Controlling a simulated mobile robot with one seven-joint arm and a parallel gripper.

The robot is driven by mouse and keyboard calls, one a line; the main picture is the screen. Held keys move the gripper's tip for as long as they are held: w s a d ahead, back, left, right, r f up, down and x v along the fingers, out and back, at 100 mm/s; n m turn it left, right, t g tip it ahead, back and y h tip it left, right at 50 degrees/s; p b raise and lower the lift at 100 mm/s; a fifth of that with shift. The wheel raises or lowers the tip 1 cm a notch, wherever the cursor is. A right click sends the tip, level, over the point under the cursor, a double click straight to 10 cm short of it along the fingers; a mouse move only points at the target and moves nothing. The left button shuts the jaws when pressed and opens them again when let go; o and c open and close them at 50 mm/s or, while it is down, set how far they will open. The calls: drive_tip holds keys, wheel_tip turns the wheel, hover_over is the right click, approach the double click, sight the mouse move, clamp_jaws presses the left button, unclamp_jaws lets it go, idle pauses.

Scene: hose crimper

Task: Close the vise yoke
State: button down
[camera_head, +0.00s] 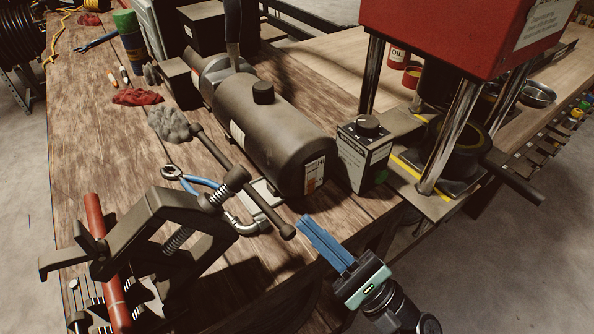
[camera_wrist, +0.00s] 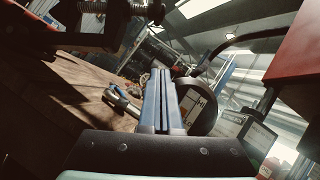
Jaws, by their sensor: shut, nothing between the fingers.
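The vise yoke (camera_head: 152,219) is a dark metal frame at the lower left of the head view. It leans over to the right, with its threaded screw (camera_head: 232,184) pointing up and right. A long dark bar handle (camera_head: 235,178) crosses the screw's end. A red pipe (camera_head: 105,262) lies in the vise beside the frame. My gripper (camera_head: 306,221), with blue fingers, is shut and empty, just right of the handle's lower end and apart from it in the head view. In the wrist view the fingers (camera_wrist: 161,72) point forward, with the screw (camera_wrist: 108,7) at the upper left.
A dark tank (camera_head: 270,135) stands behind the handle, and a small control box (camera_head: 364,154) stands right of it. A red press (camera_head: 455,35) fills the upper right. Blue-handled pliers (camera_head: 197,180) and grey and red rags lie on the wooden bench (camera_head: 90,150).

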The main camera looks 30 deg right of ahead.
drive_tip(key=w+a+r+p, duration=0.4)
drive_tip(key=w+r, duration=0.1)
drive_tip(key=r, duration=0.2)
drive_tip(key=shift+w+a+r, duration=0.15)
drive_tip(key=shift+a+r, duration=0.05)
drive_tip(key=shift+r, duration=0.05)
